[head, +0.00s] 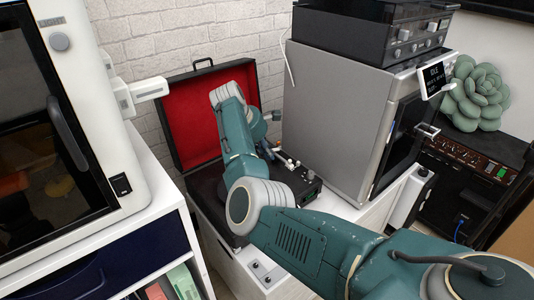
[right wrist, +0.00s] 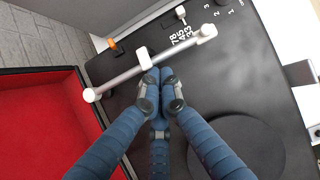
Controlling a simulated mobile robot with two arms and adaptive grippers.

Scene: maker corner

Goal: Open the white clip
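The white clip (right wrist: 145,58) sits around the middle of a silver tonearm bar with white ends (right wrist: 180,46) in the right wrist view. The bar crosses a dark record player deck (right wrist: 245,90). My right gripper (right wrist: 159,73) has its blue fingers drawn together, with the tips right beside the clip. I see nothing held between them, and cannot tell whether they touch the clip. In the head view my right gripper (head: 268,149) is small and dark above the player; the clip cannot be made out there. My left gripper is not in view.
The player's red-lined lid (head: 190,125) stands open behind my right arm. A large grey machine (head: 335,110) stands close on the right, and a white machine with a dark door (head: 125,150) on the left. The deck has an orange piece (right wrist: 113,46) and a speed switch (right wrist: 181,13).

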